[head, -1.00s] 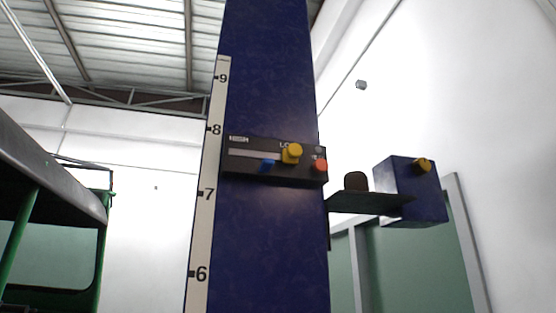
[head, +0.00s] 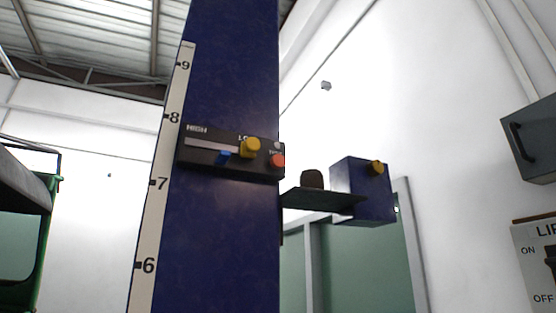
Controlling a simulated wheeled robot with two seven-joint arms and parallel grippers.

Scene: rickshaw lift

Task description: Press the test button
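A black control panel (head: 212,157) is fixed across the blue column, with "HIGH" at its left end and "LO" further right. An orange-red round button (head: 278,160) sits at the panel's right end under a small label that seems to start with "T"; the rest is too small to read surely. A small grey round part (head: 278,146) is above the red button. Neither of my grippers is in view.
The blue column (head: 215,240) carries a numbered scale (head: 157,185). A dark shelf arm (head: 322,198) with a brown pad (head: 312,179) and a blue box (head: 362,190) juts right. A grey box (head: 530,140) and a white ON/OFF panel (head: 530,290) are at far right.

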